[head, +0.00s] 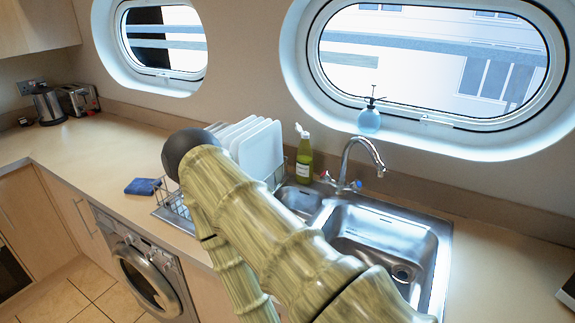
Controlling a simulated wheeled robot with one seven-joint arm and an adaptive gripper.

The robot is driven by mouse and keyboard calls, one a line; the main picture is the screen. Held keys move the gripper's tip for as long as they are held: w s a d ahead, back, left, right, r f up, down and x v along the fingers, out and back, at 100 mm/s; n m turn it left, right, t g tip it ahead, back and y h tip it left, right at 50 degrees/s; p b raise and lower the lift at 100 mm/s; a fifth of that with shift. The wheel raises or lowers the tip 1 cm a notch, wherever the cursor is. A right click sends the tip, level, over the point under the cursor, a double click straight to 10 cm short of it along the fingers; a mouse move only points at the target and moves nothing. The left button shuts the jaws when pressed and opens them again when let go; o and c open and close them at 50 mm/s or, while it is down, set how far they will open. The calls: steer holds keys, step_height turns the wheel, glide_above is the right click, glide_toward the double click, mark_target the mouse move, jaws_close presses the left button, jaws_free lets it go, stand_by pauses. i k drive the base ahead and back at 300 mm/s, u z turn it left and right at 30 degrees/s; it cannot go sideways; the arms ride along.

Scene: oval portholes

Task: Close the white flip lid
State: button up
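A green bottle (305,163) stands upright on the counter behind the sink, to the left of the tap. On its top is a small white flip lid (299,128). The lid's upper part juts up and to the left and looks raised, but it is too small to be sure of its angle. My arm crosses the middle of the head view, in front of and below the bottle. Its far link bends down and leaves the bottom edge. My gripper is not in view.
A dish rack (173,204) with white plates (262,150) stands left of the bottle, partly hidden by my arm. The chrome tap (362,142) and metal sink (385,235) are to its right. A blue soap dispenser (370,120) stands behind. A blue cloth (142,186) lies on the left counter.

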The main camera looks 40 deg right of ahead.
mark_target(299, 129)
steer(key=u, duration=1.9)
steer(key=i, duration=0.9)
steer(key=z, duration=3.85)
steer(key=i, duration=0.5)
steer(key=u, duration=0.05)
